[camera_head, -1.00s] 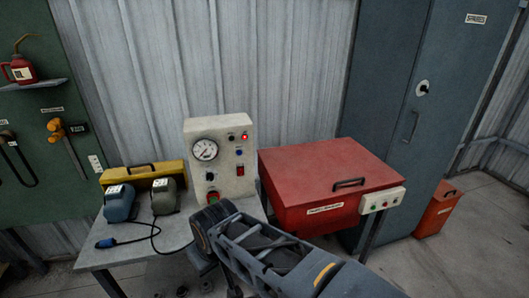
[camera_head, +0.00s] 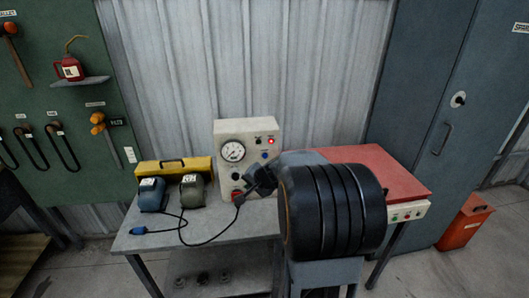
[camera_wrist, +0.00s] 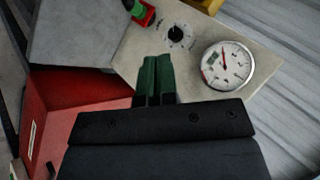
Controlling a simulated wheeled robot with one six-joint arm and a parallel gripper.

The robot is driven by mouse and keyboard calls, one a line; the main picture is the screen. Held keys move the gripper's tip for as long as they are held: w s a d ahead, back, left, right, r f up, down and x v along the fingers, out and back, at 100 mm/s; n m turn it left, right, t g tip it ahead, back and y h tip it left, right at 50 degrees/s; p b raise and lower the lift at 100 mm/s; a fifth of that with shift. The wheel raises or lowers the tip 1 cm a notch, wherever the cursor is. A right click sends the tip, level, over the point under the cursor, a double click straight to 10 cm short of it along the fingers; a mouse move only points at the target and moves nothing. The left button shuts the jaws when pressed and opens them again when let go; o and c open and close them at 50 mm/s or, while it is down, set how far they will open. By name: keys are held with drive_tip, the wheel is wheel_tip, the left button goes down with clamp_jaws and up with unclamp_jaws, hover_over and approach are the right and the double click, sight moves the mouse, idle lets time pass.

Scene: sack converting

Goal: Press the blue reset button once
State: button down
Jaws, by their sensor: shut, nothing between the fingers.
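The control box (camera_head: 256,129) is a cream upright box on the grey bench, with a round gauge and a lit red lamp (camera_head: 271,140). The small blue button (camera_head: 265,155) is on its face below the lamp, just above my gripper (camera_head: 250,181) in the head view. My gripper is in front of the lower part of the panel. In the wrist view my gripper (camera_wrist: 158,62) has its green fingers together and empty over the panel face (camera_wrist: 205,45). The blue button does not show there. I cannot tell whether the fingertips touch the panel.
The gauge (camera_wrist: 228,65) and a black knob (camera_wrist: 176,34) are beside the fingers in the wrist view. Two pedal-like units (camera_head: 152,194) with a cable and a yellow case (camera_head: 146,170) stand on the bench (camera_head: 215,228) to the left. A red box (camera_head: 395,170) is at right.

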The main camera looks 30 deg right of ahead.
sight(265, 156)
drive_tip(key=w+d+f+m+h, duration=0.1)
drive_tip(key=d+m, duration=0.3)
drive_tip(key=d, duration=0.4)
drive_tip(key=shift+d+t+h+p, duration=0.35)
drive_tip(key=shift+t+h, duration=0.05)
drive_tip(key=shift+h, duration=0.2)
drive_tip(key=shift+w, duration=0.25)
drive_tip(key=w+d+p, duration=0.3)
drive_tip(key=w+p, duration=0.2)
drive_tip(key=w, duration=0.2)
drive_tip(key=shift+w+d, duration=0.35)
drive_tip(key=shift+d, duration=0.05)
drive_tip(key=shift+w+f, duration=0.1)
drive_tip(key=shift+w, duration=0.05)
idle(1.1)
drive_tip(key=shift+w+d, duration=0.2)
